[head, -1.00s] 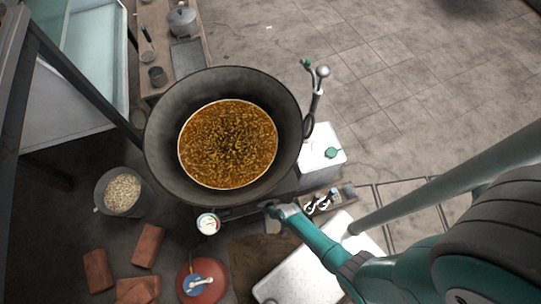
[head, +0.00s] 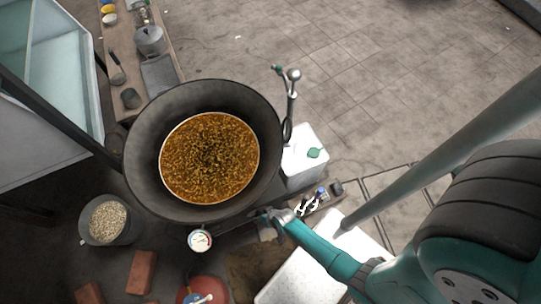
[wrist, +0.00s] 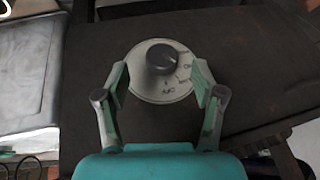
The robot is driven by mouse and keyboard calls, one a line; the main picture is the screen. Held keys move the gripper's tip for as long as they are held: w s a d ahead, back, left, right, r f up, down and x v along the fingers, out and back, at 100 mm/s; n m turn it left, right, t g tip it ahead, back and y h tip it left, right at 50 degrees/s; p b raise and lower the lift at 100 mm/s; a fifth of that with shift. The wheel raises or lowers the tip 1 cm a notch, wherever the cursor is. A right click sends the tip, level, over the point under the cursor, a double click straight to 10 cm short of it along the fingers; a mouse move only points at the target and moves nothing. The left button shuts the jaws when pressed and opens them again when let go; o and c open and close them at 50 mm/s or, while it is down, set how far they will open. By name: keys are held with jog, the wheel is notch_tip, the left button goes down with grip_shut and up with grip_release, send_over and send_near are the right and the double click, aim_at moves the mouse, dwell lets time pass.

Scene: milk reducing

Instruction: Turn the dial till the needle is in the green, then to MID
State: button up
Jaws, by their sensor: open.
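The dial knob (wrist: 163,57), dark grey, sits on a round pale plate (wrist: 150,92) with lettering, in the wrist view. My gripper (wrist: 160,76) is open, with one finger on each side of the plate; the knob lies between and slightly beyond the fingertips, and contact is not visible. In the head view my gripper (head: 268,214) is at the right lower edge of the big pan, and the dial is hidden there. The round white gauge (head: 199,240) is below the pan, with coloured marks on its face; its needle's exact place is too small to tell.
A large dark pan (head: 145,165) holds brown bubbling liquid. A grey bucket of pale grains (head: 108,222) stands left, bricks (head: 142,271) and a red cylinder (head: 203,289) below. A white container (head: 303,160) stands right of the pan. Open floor lies at upper right.

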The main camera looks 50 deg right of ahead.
jog(key=v, duration=0.8)
jog(key=shift+r, duration=0.25)
jog(key=shift+s+d, duration=0.1)
jog(key=shift+s, duration=0.05)
jog(key=s+r+n+t, duration=0.1)
jog(key=s+r+t, duration=0.2)
jog(key=r, duration=1.2)
jog(key=s+r+n+t, duration=0.1)
jog(key=s+r+t, duration=0.2)
jog(key=r, duration=1.3)
jog(key=s+r+n+t, duration=0.2)
jog(key=s+r, duration=0.6)
jog(key=r, duration=0.7)
jog(key=shift+a+r+t+h, duration=0.3)
jog(key=shift+a+t+h, duration=0.15)
jog(key=shift+t, duration=0.45)
jog(key=shift+s, duration=0.1)
dwell(1.2)
